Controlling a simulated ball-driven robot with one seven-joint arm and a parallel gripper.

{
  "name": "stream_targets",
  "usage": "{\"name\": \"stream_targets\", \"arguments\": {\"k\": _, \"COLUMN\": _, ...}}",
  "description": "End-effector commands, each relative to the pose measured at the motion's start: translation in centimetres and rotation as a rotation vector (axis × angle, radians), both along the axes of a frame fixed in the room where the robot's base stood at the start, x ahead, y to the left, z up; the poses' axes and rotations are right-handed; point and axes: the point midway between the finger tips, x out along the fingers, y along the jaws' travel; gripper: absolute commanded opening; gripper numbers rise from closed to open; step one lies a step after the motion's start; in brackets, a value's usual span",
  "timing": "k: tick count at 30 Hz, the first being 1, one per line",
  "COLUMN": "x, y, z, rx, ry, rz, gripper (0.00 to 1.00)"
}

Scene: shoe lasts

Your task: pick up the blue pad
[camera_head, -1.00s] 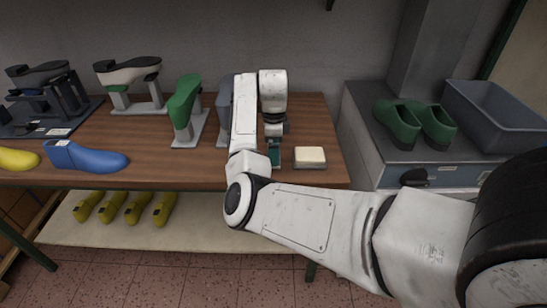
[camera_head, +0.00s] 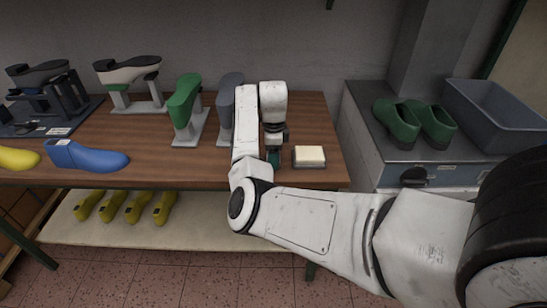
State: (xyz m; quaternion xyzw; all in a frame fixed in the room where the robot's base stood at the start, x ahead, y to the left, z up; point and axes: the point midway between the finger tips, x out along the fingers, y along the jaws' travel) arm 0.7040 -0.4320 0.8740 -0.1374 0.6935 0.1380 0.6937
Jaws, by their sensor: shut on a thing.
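My gripper (camera_head: 274,147) points down over the right part of the wooden workbench, beside a cream block. It is shut on a small teal-blue thing (camera_head: 273,157), which I take to be the blue pad. Only a small part of the pad shows; my wrist and forearm hide the rest. I cannot tell whether the pad touches the bench top.
The cream block (camera_head: 309,155) sits on a grey base just right of my gripper. A grey shoe last on a stand (camera_head: 227,108) and a green one (camera_head: 185,104) stand to the left. A blue last (camera_head: 87,157) lies near the front edge of the workbench (camera_head: 137,141). Green shoes (camera_head: 397,123) are at right.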

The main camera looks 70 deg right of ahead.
Motion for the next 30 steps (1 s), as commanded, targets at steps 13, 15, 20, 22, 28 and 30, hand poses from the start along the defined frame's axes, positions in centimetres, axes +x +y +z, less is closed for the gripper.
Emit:
{"name": "stream_targets", "arguments": {"k": 13, "x": 0.0, "y": 0.0, "z": 0.2, "rx": -0.001, "ry": 0.0, "rz": 0.0, "gripper": 0.34}}
{"name": "stream_targets", "arguments": {"k": 15, "x": 0.0, "y": 0.0, "z": 0.4, "rx": -0.001, "ry": -0.001, "rz": 0.0, "gripper": 0.34}}
{"name": "stream_targets", "arguments": {"k": 20, "x": 0.1, "y": -0.1, "z": 1.8, "rx": -0.002, "ry": -0.002, "rz": 0.0, "gripper": 0.34}}
{"name": "stream_targets", "arguments": {"k": 22, "x": 0.1, "y": -0.1, "z": 2.8, "rx": -0.005, "ry": -0.002, "rz": 0.0, "gripper": 0.34}}
{"name": "stream_targets", "arguments": {"k": 28, "x": -1.7, "y": 1.3, "z": 5.8, "rx": -0.006, "ry": -0.002, "rz": -0.002, "gripper": 0.34}}
{"name": "stream_targets", "arguments": {"k": 30, "x": -2.5, "y": 2.0, "z": 7.0, "rx": -0.005, "ry": -0.002, "rz": -0.001, "gripper": 0.34}}
